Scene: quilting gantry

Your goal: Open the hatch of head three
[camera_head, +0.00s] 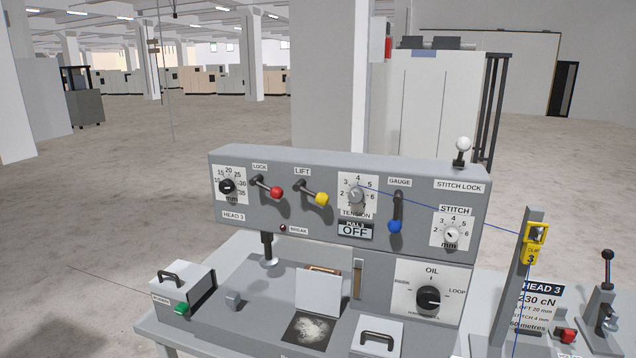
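The machine head marked HEAD 3 (340,232) stands upright in the middle, with levers and dials on its grey front. A pale upright plate (318,293) stands below it on the bed, with a brown edge showing behind its top. A grey box (178,280) with a black handle on top and a green knob (182,309) sits at the left of the bed. A second handled cover (377,341) is at the front. No part is labelled hatch legibly, so I cannot tell which one it is. Neither of my grippers is in view.
A blue thread runs from the tension dial (356,194) to the yellow clip (537,233) on a post at right. A lever box (604,312) stands at far right. A dark patch with white fluff (310,329) lies before the plate. Open floor (110,200) is behind at left.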

